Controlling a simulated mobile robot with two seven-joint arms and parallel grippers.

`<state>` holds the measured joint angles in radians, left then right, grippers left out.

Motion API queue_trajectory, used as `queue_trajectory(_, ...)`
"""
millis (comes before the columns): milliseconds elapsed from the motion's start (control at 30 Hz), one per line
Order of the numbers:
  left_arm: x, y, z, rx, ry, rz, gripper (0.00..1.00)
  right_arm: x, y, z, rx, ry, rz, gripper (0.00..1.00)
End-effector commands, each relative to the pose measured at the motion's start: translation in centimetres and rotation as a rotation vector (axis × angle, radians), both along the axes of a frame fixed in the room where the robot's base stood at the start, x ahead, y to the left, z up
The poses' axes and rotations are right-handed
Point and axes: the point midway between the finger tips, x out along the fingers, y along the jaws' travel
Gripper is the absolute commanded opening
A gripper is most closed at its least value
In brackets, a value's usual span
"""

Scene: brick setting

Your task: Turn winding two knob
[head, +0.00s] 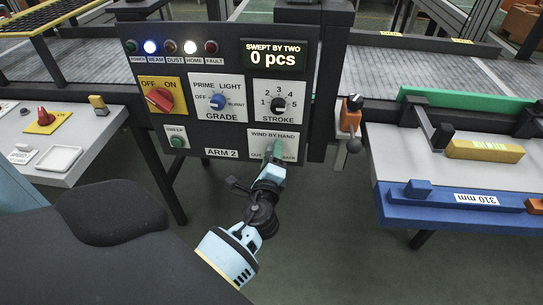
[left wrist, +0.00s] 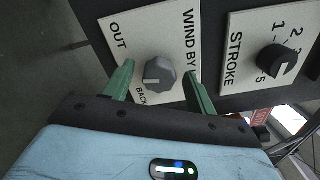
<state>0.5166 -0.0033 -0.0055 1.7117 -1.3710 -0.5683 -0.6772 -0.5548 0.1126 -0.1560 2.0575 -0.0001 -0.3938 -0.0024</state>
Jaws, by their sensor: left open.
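The panel marked ARM 2 (head: 222,153) carries a WIND BY HAND plate (head: 287,135) with OUT and BACK marks. In the left wrist view, its dark grey faceted knob (left wrist: 160,74) has a short pale line near its edge. In the head view the knob is mostly hidden behind my fingers. My left gripper (head: 274,150) is at this plate. It also shows in the left wrist view (left wrist: 160,70), open, with one green finger on each side of the knob and a visible gap on both sides. My right gripper is not in view.
The STROKE knob (head: 279,104) is just above, with the blue GRADE knob (head: 218,101) and red OFF/ON knob (head: 159,98) to its left. The display (head: 274,55) reads 0 pcs. A blue-edged bench (head: 455,215) stands at right, a white table (head: 85,150) at left.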

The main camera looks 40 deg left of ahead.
Motion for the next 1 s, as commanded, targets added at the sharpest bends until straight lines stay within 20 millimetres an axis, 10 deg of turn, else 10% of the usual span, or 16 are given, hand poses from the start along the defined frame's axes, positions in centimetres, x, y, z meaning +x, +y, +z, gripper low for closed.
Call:
queue_trajectory(600,-6.0,-3.7,-0.1,0.0,0.002,0.0,0.57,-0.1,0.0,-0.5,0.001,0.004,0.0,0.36)
queue_trajectory(1000,-6.6,-4.1,0.0,0.0,0.0,0.0,0.57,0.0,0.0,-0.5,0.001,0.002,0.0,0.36)
